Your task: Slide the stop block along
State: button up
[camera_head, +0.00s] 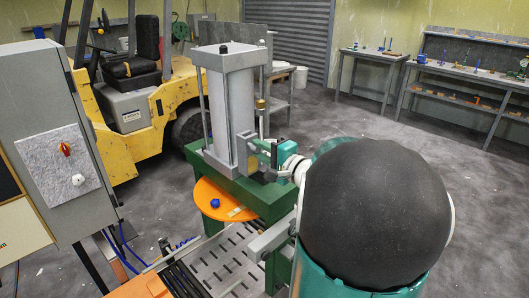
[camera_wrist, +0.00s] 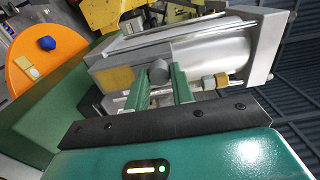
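What looks like the stop block (camera_wrist: 117,78) is a grey block with a yellow face and a round grey peg, beside the press column. In the wrist view the peg (camera_wrist: 159,72) stands between the two green fingers of my gripper (camera_wrist: 162,84). The fingers are parted, with little gap around the peg; I cannot tell whether they grip it. In the head view my gripper (camera_head: 272,152) is at the right side of the grey press (camera_head: 230,108), and my arm hides part of the area there.
An orange round table (camera_head: 207,205) with a blue piece (camera_head: 215,203) lies in front of the press's green base (camera_head: 262,193). A grey control cabinet (camera_head: 55,130) stands at left, a yellow forklift (camera_head: 170,95) behind. Workbenches (camera_head: 455,70) line the back right; the floor between is clear.

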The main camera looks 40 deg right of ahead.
jog(key=d, duration=0.5)
dwell(0.6)
jog(key=o, duration=1)
jog(key=shift+a, duration=0.1)
jog(key=s, duration=1.3)
jog(key=shift+s+d, duration=0.2)
jog(key=shift+s, duration=0.15)
